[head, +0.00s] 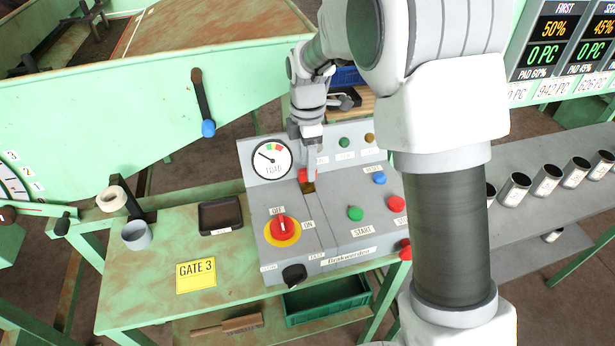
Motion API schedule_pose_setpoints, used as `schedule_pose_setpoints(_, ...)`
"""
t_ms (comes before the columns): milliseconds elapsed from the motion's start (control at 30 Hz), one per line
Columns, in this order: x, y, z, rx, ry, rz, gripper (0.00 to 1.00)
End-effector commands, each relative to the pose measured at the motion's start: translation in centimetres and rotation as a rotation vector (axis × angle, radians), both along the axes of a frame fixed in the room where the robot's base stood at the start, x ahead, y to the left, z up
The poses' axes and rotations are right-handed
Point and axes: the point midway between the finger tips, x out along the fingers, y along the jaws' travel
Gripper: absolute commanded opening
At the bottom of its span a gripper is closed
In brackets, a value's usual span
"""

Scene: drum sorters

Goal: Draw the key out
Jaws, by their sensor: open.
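The grey control panel (335,240) stands on the green bench. A small red piece (304,176) sits on it right of the dial gauge, just above a small brass-brown part (308,188); this may be the key and its lock, but they are too small and partly covered to be sure. My gripper (312,174) points down right at this spot, its fingers beside the red piece. It is open; whether a finger touches the red piece cannot be told.
The panel carries a red-yellow rotary switch (282,227), a black knob (294,275), a green start button (355,213) and a red button (396,203). A black tray (220,215) and grey cup (137,235) lie left. Metal cans (515,188) stand right.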

Motion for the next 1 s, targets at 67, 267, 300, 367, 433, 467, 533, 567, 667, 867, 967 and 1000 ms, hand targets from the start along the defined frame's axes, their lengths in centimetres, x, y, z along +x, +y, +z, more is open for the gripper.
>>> schedule_pose_setpoints(67,-0.1,0.0,-1.2,-0.001,0.003,0.0,0.57)
schedule_pose_setpoints(267,-0.1,0.0,-2.4,0.0,0.001,0.0,0.57)
schedule_pose_setpoints(300,-0.1,0.0,-2.4,0.0,0.0,0.0,0.57)
schedule_pose_setpoints(367,-0.1,0.0,-2.4,0.0,0.0,0.0,0.57)
schedule_pose_setpoints(433,0.0,0.0,-2.4,0.001,0.0,0.0,0.57)
schedule_pose_setpoints(467,0.0,0.0,-2.4,0.001,0.0,0.0,0.52)
schedule_pose_setpoints(533,0.0,0.0,-2.4,0.001,0.0,0.0,0.4)
schedule_pose_setpoints(567,0.0,0.0,-2.4,0.001,0.0,0.0,0.34)
schedule_pose_setpoints(667,0.0,0.0,-2.4,0.001,0.0,0.0,0.16)
schedule_pose_setpoints(867,0.0,0.0,-2.3,0.001,0.0,0.0,0.0)
schedule_pose_setpoints(967,0.0,0.0,-2.3,0.001,0.0,0.0,0.0)
schedule_pose_setpoints(1000,0.0,0.0,-2.3,0.001,-0.001,0.0,0.0)
